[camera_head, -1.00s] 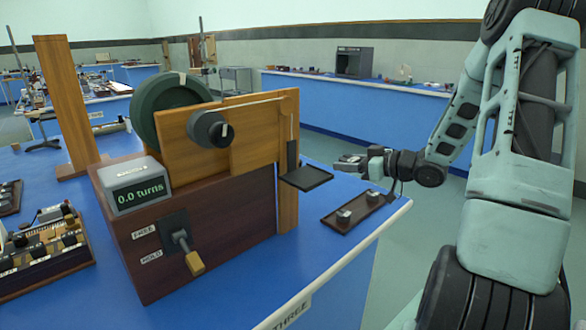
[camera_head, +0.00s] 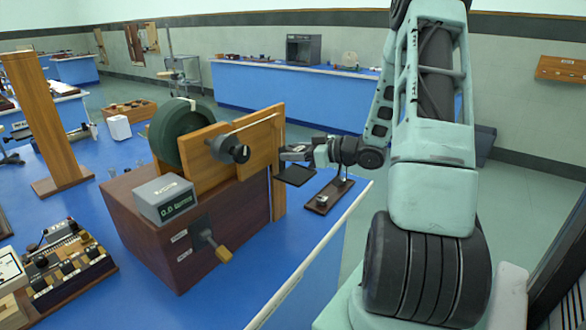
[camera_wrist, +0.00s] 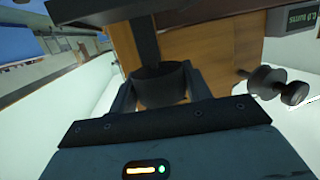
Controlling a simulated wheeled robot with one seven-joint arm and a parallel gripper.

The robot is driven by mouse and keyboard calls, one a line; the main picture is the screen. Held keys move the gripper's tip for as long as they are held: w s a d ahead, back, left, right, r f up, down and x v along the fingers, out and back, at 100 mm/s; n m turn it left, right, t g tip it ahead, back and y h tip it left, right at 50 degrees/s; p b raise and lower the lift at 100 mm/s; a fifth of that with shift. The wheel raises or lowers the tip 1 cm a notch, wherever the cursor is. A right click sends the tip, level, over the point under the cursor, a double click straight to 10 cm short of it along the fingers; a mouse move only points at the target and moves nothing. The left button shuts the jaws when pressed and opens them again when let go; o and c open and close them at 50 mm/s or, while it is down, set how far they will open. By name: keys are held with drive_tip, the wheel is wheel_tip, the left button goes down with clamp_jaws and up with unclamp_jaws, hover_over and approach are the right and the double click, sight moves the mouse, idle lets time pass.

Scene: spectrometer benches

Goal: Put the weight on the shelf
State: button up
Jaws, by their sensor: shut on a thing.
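My gripper (camera_head: 290,152) is shut on a small dark cylindrical weight (camera_wrist: 162,84), which sits between the two fingers in the wrist view. In the head view the gripper appears beside and slightly above the dark flat shelf plate (camera_head: 294,175), which hangs at the right end of the wooden machine (camera_head: 205,200). The weight is hard to make out there. Whether it touches the plate cannot be told. In the wrist view a dark upright and plate edge (camera_wrist: 112,13) show just beyond the weight.
A brown tray (camera_head: 329,194) with small weights lies on the blue bench just right of the plate. The machine's display box (camera_head: 163,199), crank handle (camera_head: 222,252) and black knob (camera_head: 230,149) stick out. The bench's edge (camera_head: 312,262) runs close by on the right.

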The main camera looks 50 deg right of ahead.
drive_tip(key=shift+f, duration=2.45)
drive_tip(key=shift+f, duration=0.15)
drive_tip(key=o, duration=1.1)
drive_tip(key=shift+c, duration=0.2)
drive_tip(key=b+v, duration=0.1)
drive_tip(key=v, duration=1.1)
drive_tip(key=shift+s, duration=0.1)
